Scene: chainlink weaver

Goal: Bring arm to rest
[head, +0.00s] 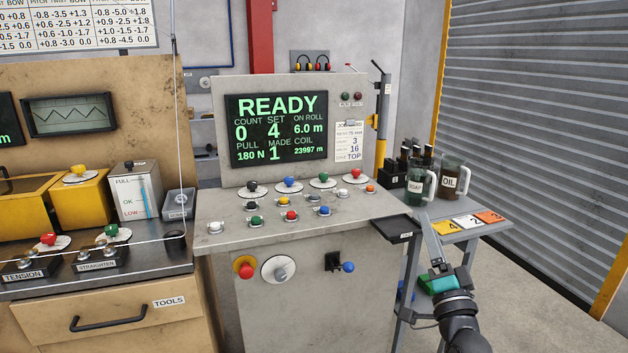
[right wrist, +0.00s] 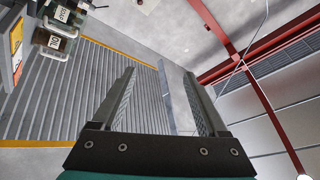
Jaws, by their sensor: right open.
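My right arm (head: 462,325) comes in from the bottom right in the head view. My right gripper (head: 430,228) points up and away, in front of the small side table (head: 465,236) and right of the console (head: 300,231). In the right wrist view the two fingers of my right gripper (right wrist: 160,72) stand apart with nothing between them. The jaws face the ribbed shutter (right wrist: 75,95) and the ceiling there. My left arm and gripper do not show in either view.
The console screen (head: 277,128) reads READY. Oil (head: 452,181) and soap (head: 418,187) jugs stand on the side table, with numbered cards beside them. A small black tray (head: 393,229) juts from the console's right edge. Floor is clear at the lower right.

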